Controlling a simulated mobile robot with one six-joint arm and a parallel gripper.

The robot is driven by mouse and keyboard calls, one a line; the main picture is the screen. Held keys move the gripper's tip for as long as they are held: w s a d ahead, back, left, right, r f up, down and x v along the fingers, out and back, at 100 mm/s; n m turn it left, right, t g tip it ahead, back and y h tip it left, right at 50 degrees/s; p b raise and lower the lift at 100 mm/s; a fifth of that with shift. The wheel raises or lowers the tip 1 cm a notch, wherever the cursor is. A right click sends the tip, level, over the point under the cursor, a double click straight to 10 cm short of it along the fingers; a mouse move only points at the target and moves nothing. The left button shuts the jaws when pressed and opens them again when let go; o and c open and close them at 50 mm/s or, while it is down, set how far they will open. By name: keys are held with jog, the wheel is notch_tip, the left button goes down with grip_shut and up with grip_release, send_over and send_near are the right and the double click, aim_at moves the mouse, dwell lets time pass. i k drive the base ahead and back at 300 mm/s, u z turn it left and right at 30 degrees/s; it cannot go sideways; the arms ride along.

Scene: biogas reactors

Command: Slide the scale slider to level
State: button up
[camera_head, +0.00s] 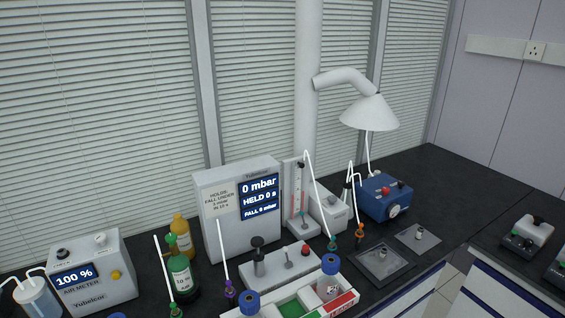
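An upright white scale (287,200) stands on the bench right of the pressure display box. A thin red column (297,203) runs up its face. A small dark piece (301,165) sits near the top of the scale; it may be the slider, but it is too small to be sure. No level mark can be read at this size. My gripper is not in view.
The display box (207,215) reads 0 mbar and stands close left of the scale. A blue device (372,205), white tubes and bottles crowd the bench. A white hood (369,112) hangs above. The black bench (420,185) is clearer at right.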

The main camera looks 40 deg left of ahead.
aim_at(300, 189)
jog(key=u, duration=0.65)
jog(key=i, duration=0.9)
jog(key=u, duration=0.55)
